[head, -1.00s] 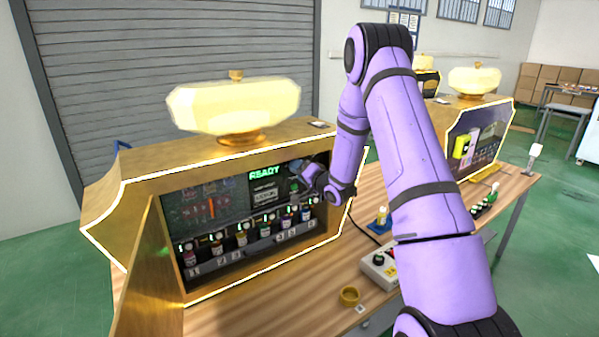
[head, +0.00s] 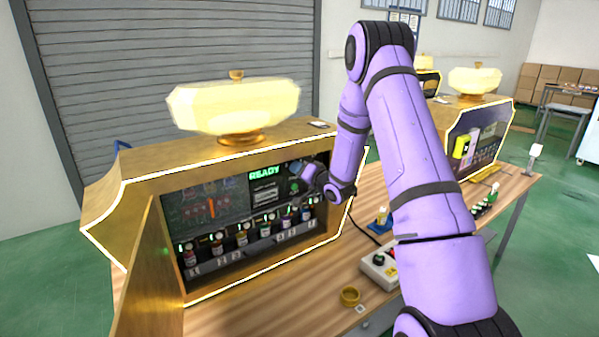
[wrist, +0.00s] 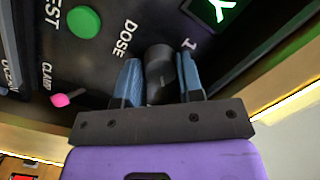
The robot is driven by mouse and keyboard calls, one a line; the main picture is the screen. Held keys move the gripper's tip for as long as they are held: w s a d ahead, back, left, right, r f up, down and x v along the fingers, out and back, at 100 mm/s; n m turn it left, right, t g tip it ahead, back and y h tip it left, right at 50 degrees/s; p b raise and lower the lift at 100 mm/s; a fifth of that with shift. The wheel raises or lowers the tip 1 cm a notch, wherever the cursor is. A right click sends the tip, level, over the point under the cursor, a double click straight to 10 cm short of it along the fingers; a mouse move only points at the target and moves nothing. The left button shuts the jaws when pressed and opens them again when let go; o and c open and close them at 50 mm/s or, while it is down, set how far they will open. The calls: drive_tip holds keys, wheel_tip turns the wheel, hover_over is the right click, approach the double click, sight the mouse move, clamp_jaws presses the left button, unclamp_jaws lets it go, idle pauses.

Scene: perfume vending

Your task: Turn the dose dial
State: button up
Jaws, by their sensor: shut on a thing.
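The dose dial (wrist: 160,66) is a dark round knob on the black machine panel, beside the white word DOSE in the wrist view. My gripper (wrist: 161,84) has its two blue fingers on either side of the dial and is shut on it. In the head view my gripper (head: 306,173) is at the right part of the machine's panel, near the green READY text, and hides the dial there.
A green round button (wrist: 84,22) and a pink-tipped clamp lever (wrist: 68,99) are near the dial. Several small bottles (head: 241,238) stand in a row below the panel. A gold ring-shaped cup (head: 349,296) and a control box (head: 379,268) are on the wooden table.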

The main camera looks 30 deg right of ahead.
drive_tip(key=shift+a+r+n+g+h, duration=0.15)
drive_tip(key=shift+n+h, duration=0.4)
drive_tip(key=shift+n, duration=2.7)
drive_tip(key=shift+f+n+g+h, duration=0.15)
drive_tip(key=shift+n+h, duration=0.45)
drive_tip(key=shift+n, duration=2.7)
drive_tip(key=shift+a+r+n+g+h, duration=0.15)
drive_tip(key=shift+n+h, duration=0.4)
drive_tip(key=shift+n, duration=2.7)
drive_tip(key=shift+d, duration=0.1)
drive_tip(key=o, duration=0.9)
drive_tip(key=shift+s, duration=0.1)
drive_tip(key=s, duration=0.7)
drive_tip(key=s+r, duration=0.1)
drive_tip(key=s, duration=0.2)
drive_tip(key=shift+s+a, duration=0.2)
drive_tip(key=shift+s, duration=0.1)
drive_tip(key=shift+r, duration=0.15)
